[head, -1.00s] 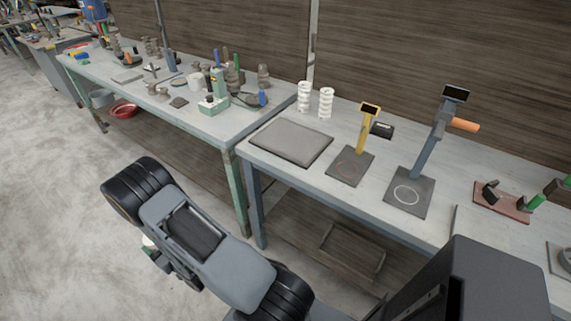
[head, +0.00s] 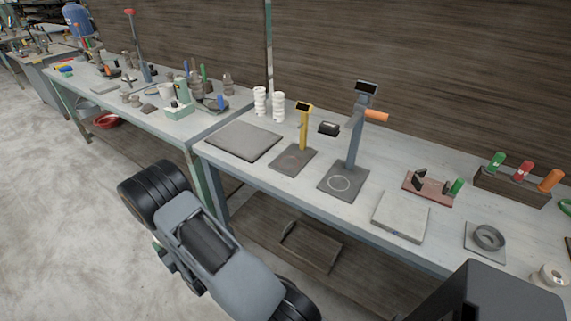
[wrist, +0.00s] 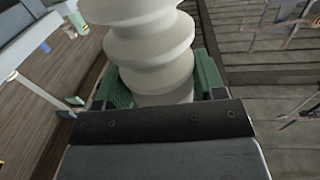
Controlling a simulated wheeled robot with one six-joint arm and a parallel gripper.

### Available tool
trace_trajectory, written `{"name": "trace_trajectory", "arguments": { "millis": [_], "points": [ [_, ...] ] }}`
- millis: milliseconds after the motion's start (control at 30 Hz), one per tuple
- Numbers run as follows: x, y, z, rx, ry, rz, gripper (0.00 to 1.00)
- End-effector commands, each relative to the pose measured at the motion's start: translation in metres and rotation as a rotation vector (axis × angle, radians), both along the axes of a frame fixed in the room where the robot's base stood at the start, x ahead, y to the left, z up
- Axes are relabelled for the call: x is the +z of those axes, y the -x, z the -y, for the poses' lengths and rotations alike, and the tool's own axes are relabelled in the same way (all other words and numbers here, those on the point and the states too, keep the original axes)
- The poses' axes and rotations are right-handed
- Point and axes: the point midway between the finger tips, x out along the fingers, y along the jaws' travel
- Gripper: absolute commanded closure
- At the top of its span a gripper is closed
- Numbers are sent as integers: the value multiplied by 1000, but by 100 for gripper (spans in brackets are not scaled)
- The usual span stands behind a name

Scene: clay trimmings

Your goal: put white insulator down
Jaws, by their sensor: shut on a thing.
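A white ribbed insulator (wrist: 150,45) fills the top middle of the wrist view. It sits between the green pads of my gripper (wrist: 162,82), which is shut on it. The insulator's lower end is hidden behind the dark gripper body. In the head view my arm hangs in front of the bench, and its links hide most of the gripper and the held insulator. Two similar white ribbed insulators (head: 260,100) (head: 278,105) stand upright at the back of the near bench (head: 225,165).
The bench carries a grey mat (head: 243,140), a yellow stand (head: 305,127), a blue-grey stand (head: 355,140), a red-brown fixture (head: 431,187), a pale slab (head: 400,217) and a grey ring (head: 489,237). A wooden tray (head: 310,247) lies below. Open floor (head: 60,200) is at left.

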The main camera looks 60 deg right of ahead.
Motion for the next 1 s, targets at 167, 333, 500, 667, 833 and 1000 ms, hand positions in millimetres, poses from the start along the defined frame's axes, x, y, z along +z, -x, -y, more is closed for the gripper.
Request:
{"name": "trace_trajectory", "arguments": {
  "millis": [167, 333, 500, 667, 833, 1000],
  "points": [
    [55, -23, 71, -286, -2, 21, 86],
    [120, -20, 159, -662, -6, 21, 86],
    [182, 11, 235, -1022, -9, 18, 86],
    [228, 53, 286, -1291, -8, 14, 86],
    [261, 91, 316, -1475, -6, 9, 86],
    [280, 115, 330, -1566, -4, 6, 86]
  ]
}}
